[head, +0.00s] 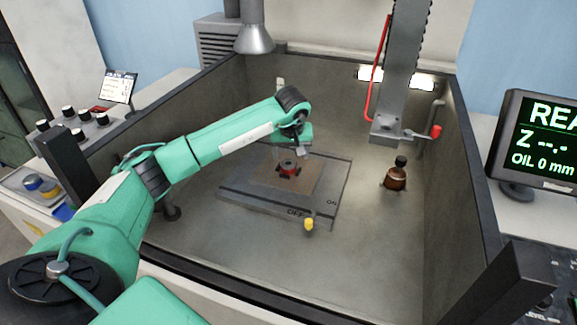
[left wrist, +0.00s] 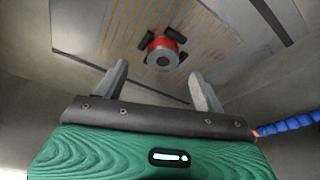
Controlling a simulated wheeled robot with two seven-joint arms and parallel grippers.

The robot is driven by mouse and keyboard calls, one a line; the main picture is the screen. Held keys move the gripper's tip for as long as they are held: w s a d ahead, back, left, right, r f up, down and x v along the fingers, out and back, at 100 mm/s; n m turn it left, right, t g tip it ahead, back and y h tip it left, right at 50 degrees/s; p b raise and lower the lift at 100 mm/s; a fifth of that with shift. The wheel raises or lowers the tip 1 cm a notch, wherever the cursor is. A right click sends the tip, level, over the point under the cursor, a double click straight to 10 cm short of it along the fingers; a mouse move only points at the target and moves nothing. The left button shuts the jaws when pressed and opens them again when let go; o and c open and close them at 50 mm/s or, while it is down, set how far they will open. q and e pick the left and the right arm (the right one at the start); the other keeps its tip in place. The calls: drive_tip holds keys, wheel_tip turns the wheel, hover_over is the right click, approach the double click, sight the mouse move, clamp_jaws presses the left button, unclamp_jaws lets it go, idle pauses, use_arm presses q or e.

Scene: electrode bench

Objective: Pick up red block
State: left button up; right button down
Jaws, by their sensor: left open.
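The red block (head: 288,172) sits near the middle of a striped patch on a dark grey plate (head: 240,197) inside the tank. In the left wrist view, the red block (left wrist: 165,41) is round-sided with a grey top, and several dark jaw-like pieces surround it. My left gripper (head: 293,152) is over the plate, close to the block. In the left wrist view, the left gripper's fingers (left wrist: 158,75) are spread and empty, with the block beyond their tips. My right gripper is not in view.
Tank walls (head: 450,180) enclose the plate. A grey column (head: 402,80) with a red handle hangs at the back right. A brown bottle (head: 396,179) stands right of the plate. A yellow knob (head: 309,224) is at the plate's front edge. The front right tank floor is clear.

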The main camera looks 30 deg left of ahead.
sight(289, 163)
use_arm(q)
drive_tip(key=x, duration=0.1)
drive_tip(key=p+x, duration=0.1)
drive_tip(key=x, duration=0.2)
drive_tip(key=shift+a+f+p, duration=0.15)
drive_tip(key=shift+a+p, duration=0.2)
drive_tip(key=shift+w+a+f, duration=0.1)
drive_tip(key=shift+w+f, duration=0.05)
drive_tip(key=shift+f, duration=0.4)
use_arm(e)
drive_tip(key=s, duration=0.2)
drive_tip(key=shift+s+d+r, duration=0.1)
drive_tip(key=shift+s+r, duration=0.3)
use_arm(q)
drive_tip(key=c, duration=1.3)
drive_tip(key=shift+c, duration=0.5)
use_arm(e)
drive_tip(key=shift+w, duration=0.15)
use_arm(q)
drive_tip(key=shift+r, duration=0.2)
